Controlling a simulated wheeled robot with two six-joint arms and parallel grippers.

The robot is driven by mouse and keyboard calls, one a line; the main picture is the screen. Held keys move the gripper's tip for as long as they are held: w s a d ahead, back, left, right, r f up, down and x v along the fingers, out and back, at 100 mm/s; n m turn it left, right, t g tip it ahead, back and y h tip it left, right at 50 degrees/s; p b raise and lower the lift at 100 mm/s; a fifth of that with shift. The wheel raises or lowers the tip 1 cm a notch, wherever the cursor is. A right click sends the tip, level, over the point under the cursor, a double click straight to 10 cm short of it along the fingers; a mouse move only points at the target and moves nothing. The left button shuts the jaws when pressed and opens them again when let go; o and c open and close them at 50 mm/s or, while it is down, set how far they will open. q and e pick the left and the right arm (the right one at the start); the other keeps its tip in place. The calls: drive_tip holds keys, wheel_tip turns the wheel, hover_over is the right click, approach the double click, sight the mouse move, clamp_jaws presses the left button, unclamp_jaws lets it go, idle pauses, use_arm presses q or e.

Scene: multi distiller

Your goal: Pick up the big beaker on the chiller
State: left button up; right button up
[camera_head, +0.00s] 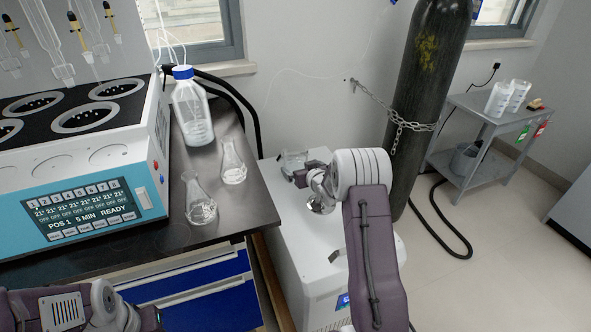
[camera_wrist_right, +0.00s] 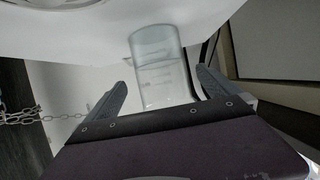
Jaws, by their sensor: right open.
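The big beaker (camera_head: 293,157) is clear glass and stands on the top of the white chiller (camera_head: 305,250), near its far end. My right gripper (camera_head: 302,174) is at the beaker's near side and partly covers it in the head view. In the right wrist view the beaker (camera_wrist_right: 155,62) shows faint graduation marks and lies between the two spread fingers of my right gripper (camera_wrist_right: 162,78). The fingers are open, and I see a gap on each side of the glass. Part of my left arm shows at the lower left, but its fingers do not show.
A dark bench (camera_head: 245,197) on the left bears two flasks (camera_head: 201,205), a blue-capped bottle (camera_head: 192,112) and a distiller (camera_head: 75,185). A chained gas cylinder (camera_head: 425,75) stands right of the chiller. A grey cart (camera_head: 480,125) stands farther right.

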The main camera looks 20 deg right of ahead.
drive_tip(key=x, duration=0.2)
drive_tip(key=b+x, duration=0.1)
drive_tip(key=x, duration=0.1)
drive_tip(key=shift+w+a+f, duration=0.1)
drive_tip(key=shift+f, duration=0.35)
use_arm(q)
drive_tip(key=shift+f, duration=0.9)
use_arm(e)
drive_tip(key=shift+r, duration=0.1)
drive_tip(key=shift+c, duration=0.3)
drive_tip(key=c, duration=1.9)
use_arm(q)
drive_tip(key=shift+r, duration=0.1)
use_arm(e)
drive_tip(key=shift+r, duration=0.15)
drive_tip(key=shift+c, duration=0.2)
